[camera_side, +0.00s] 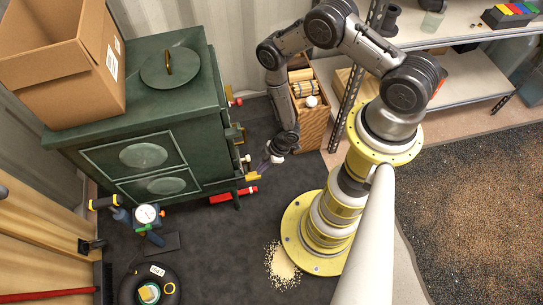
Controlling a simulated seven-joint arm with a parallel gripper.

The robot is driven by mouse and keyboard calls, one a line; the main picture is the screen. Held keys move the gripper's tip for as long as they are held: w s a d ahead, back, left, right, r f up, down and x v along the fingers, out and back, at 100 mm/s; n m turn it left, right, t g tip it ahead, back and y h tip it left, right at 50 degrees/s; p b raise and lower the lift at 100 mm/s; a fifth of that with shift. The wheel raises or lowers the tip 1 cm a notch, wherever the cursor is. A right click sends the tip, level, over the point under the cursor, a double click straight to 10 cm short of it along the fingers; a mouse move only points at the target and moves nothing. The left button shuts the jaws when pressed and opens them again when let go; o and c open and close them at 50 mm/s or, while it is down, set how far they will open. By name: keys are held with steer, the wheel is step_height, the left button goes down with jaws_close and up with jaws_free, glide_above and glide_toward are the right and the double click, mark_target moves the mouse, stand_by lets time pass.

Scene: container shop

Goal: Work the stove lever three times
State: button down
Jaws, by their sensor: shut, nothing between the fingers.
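The dark green stove (150,125) stands at the left, with oval panels on its front and a round lid on top. Along its right side are a red-tipped fitting (237,101), a brass-coloured bracket (236,132) and a pale-knobbed fitting (246,159). I cannot tell for sure which of these is the lever. My gripper (262,171) is low beside the stove's right side, angled down and left, shut and empty. It is close to the pale-knobbed fitting and a yellow piece (252,177); whether it touches either is too small to tell.
An open cardboard box (65,60) sits on the stove. A red bar (232,195) is low by the stove's base. A wooden crate (310,125) with rolls stands behind my gripper. A gauge (147,215) and a black round object (150,288) are at lower left.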

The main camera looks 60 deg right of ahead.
steer(key=v, duration=0.8)
steer(key=shift+s+d, duration=0.15)
steer(key=r, duration=0.1)
steer(key=r+t+y, duration=0.1)
steer(key=s+d+r+t+y, duration=0.1)
steer(key=shift+r, duration=0.3)
stand_by(0.6)
